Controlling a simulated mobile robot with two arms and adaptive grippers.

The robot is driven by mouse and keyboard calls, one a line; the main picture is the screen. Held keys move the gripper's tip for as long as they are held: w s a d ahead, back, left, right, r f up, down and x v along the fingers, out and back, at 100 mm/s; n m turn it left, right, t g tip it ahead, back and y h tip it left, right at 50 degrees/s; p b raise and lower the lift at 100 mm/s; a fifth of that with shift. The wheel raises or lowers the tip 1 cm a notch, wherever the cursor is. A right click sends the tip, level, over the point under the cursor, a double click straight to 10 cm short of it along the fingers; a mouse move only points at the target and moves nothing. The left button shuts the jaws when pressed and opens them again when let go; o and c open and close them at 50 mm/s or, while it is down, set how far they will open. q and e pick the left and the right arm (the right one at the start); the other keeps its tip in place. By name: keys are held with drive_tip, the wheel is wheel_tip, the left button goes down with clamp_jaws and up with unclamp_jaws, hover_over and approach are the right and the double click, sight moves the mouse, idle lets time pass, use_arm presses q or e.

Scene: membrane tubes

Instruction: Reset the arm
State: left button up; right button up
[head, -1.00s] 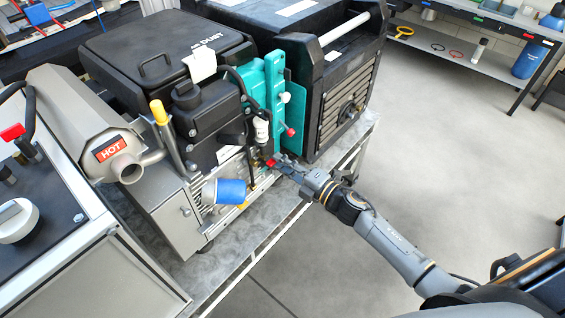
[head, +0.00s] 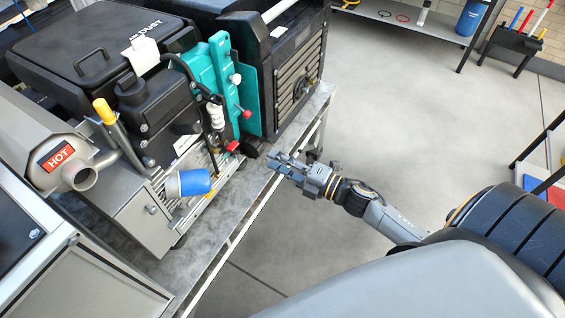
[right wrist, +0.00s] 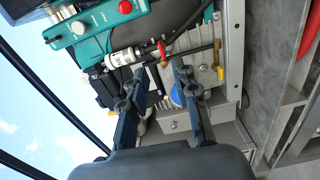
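My right gripper (head: 279,164) is over the front edge of the metal bench, apart from the machine. In the right wrist view its two fingers (right wrist: 156,76) are spread with nothing between them. The machine beyond them has a red-handled fitting (head: 233,146), which also shows in the right wrist view (right wrist: 161,48). A white tube piece (right wrist: 124,57) lies beside that fitting. A blue cylinder (head: 196,182) sticks out of the machine's front; part of it shows behind a finger in the right wrist view (right wrist: 176,95). My left gripper is out of view.
A teal panel (head: 222,72) with a red knob stands on the machine. A pipe marked HOT (head: 86,178) is at the left. The bench edge (head: 262,193) runs below my gripper. Open floor (head: 390,100) lies to the right.

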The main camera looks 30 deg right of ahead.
drive_tip(key=shift+s+d, duration=0.35)
drive_tip(key=shift+s, duration=0.2)
drive_tip(key=s+d+f+m+g+h+b, duration=0.15)
drive_tip(key=s+d+f+m+h, duration=0.35)
drive_tip(key=f, duration=1)
drive_tip(key=s+d+f+m+g+h+b, duration=0.1)
drive_tip(key=s+f+m+g+h, duration=0.2)
drive_tip(key=f+m, duration=0.85)
drive_tip(key=s+a+f+m+g, duration=0.1)
drive_tip(key=s+a+f+g, duration=0.1)
drive_tip(key=s+f, duration=0.6)
drive_tip(key=s+a+f+m+g+b, duration=0.1)
drive_tip(key=s+a+f+m+g, duration=0.1)
drive_tip(key=s+f, duration=0.6)
drive_tip(key=s+a+f+m+g+h, duration=0.1)
drive_tip(key=s+f+g, duration=0.5)
drive_tip(key=s, duration=0.8)
wheel_tip(320, 180, down, 3)
drive_tip(key=shift+s+a+f+m, duration=0.1)
drive_tip(key=shift+s+a+m, duration=0.25)
drive_tip(key=shift+a, duration=0.85)
drive_tip(key=shift+w, duration=0.1)
